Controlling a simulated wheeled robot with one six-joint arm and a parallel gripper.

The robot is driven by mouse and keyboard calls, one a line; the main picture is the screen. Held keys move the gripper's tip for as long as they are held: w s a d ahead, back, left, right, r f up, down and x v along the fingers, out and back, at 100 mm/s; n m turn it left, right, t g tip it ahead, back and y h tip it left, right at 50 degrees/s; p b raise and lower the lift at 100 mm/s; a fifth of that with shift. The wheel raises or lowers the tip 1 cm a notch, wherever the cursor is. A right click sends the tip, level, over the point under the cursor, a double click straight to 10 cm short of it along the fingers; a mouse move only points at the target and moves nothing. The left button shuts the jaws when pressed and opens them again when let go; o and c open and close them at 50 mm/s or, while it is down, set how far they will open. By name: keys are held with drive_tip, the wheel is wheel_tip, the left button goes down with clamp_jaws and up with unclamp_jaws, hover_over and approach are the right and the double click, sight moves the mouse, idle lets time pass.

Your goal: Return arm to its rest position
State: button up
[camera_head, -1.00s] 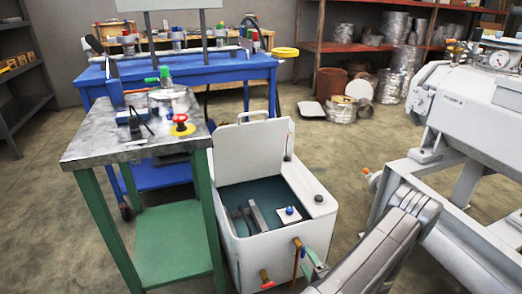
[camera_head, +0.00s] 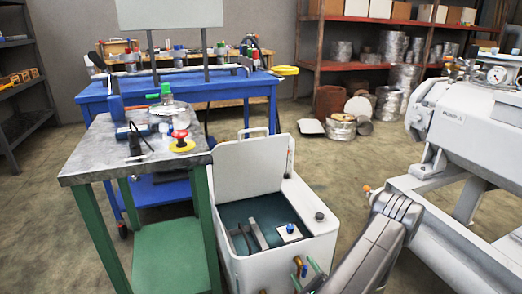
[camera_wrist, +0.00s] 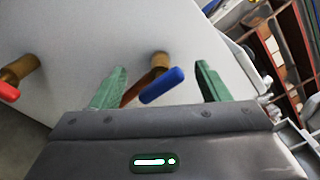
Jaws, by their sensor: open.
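My gripper (camera_wrist: 162,70) is open, with its two green fingers apart. In the wrist view a blue-handled valve (camera_wrist: 163,85) with a brass stem shows between and beyond the fingers; I cannot tell if they touch it. In the head view my green fingers (camera_head: 305,276) are at the front right of the white tank (camera_head: 262,268), beside the blue handle (camera_head: 304,270). The tank's lid (camera_head: 250,168) stands raised, and the blue interior shows. My grey arm comes in from the lower right and hides part of the tank's right side.
A red-handled valve (camera_wrist: 18,80) is left of the gripper. A metal-topped green bench (camera_head: 95,160) stands left of the tank, with a red button (camera_head: 180,135) on it. A grey pump machine (camera_head: 470,135) is close on the right. Open floor (camera_head: 345,165) lies behind the tank.

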drive_tip(key=m+p, duration=0.1)
drive_tip(key=m, duration=0.3)
drive_tip(key=shift+r+m+p, duration=0.2)
drive_tip(key=shift+m+p, duration=0.2)
drive_tip(key=shift+d+f+m+p, duration=0.1)
drive_tip(key=shift+m+p, duration=1.2)
drive_tip(key=shift+m, duration=1)
